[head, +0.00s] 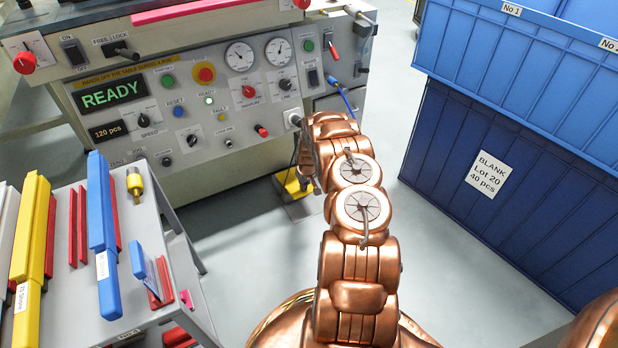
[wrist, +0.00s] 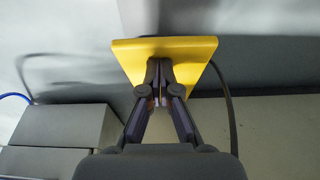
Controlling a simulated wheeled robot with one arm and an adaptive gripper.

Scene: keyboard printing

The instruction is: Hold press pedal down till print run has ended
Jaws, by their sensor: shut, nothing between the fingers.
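A yellow press pedal (head: 292,186) is on the floor at the foot of the press (head: 235,110). My arm hides part of it in the head view. In the wrist view the pedal (wrist: 197,52) is a wide yellow plate, and my gripper (wrist: 160,98) is in front of it with both fingers together and nothing between them. The fingers overlap the pedal in the picture; I cannot tell whether they touch it or whether it is pressed down. The press display (head: 110,93) reads READY, and the counter (head: 108,130) reads 120 pcs.
Blue crates stand on the right, the lower one (head: 440,150) labelled BLANK Lot 20, 40 pcs. A grey cart (head: 150,215) with coloured tools is at left. Grey floor (head: 250,250) is clear between cart and arm. A dark cable (wrist: 231,110) runs beside the pedal.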

